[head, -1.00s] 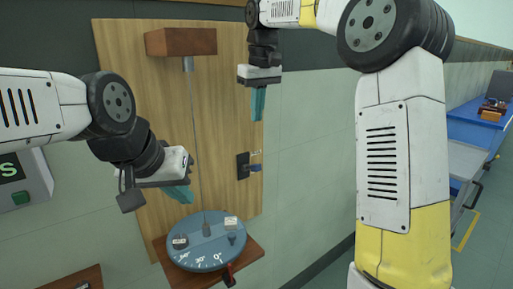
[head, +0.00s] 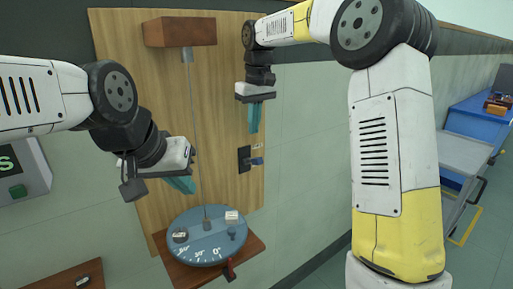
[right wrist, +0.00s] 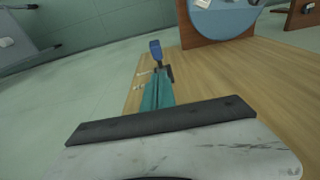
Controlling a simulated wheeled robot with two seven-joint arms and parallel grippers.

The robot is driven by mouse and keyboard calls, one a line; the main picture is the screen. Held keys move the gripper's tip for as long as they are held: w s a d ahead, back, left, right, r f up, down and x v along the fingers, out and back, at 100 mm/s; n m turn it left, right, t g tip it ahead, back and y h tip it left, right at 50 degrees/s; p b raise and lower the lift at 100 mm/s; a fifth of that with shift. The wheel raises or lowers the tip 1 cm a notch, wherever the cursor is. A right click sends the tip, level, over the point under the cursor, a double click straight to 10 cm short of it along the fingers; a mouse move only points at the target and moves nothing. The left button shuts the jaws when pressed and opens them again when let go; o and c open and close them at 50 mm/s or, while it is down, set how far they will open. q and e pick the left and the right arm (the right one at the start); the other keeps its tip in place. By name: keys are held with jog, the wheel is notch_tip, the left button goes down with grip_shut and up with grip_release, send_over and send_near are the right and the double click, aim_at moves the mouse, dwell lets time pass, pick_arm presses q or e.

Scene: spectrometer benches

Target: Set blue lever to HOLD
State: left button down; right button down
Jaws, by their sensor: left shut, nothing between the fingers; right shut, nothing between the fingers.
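The blue lever (head: 257,161) sticks out to the right from a dark plate (head: 244,160) on the right edge of the wooden board. Small pale labels (head: 257,147) sit beside it, too small to read. My right gripper (head: 253,131) is shut and empty, pointing down just above the lever, with a small gap in the picture. In the right wrist view its teal fingers (right wrist: 158,93) lie in line with the lever (right wrist: 156,50), beyond their tips. My left gripper (head: 188,188) is shut and empty in front of the board, above the round dial.
A blue-grey dial (head: 207,250) with degree marks sits on a wooden shelf at the board's foot. A thin rod hangs from a wooden block (head: 180,32) down to it. A green-button box (head: 22,175) is at left. A blue bench (head: 480,118) stands far right.

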aim_at(260, 162)
jog(key=f, duration=0.4)
jog(key=s+f, duration=0.1)
jog(key=f, duration=0.2)
jog(key=shift+d, duration=0.35)
jog(key=shift+s+d+f+t+y, duration=0.25)
jog(key=shift+s+t+y, duration=0.05)
jog(key=shift+t, duration=0.1)
jog(key=shift+s+d+f+t+y, duration=0.3)
jog(key=shift+s+f+t+y, duration=0.1)
jog(key=shift+f+t, duration=0.15)
jog(key=shift+s+d+f+t+y, duration=0.25)
jog(key=shift+s+f+t+y, duration=0.1)
jog(key=shift+f+t+y, duration=0.15)
jog(key=shift+s+f+t, duration=0.1)
jog(key=shift+f+t, duration=0.15)
jog(key=shift+f, duration=0.05)
jog(key=shift+s+d+f, duration=0.15)
jog(key=shift+f, duration=0.35)
jog(key=shift+s+d+f, duration=0.1)
jog(key=shift+f, duration=0.4)
jog(key=shift+r, duration=0.2)
jog(key=shift+r, duration=0.65)
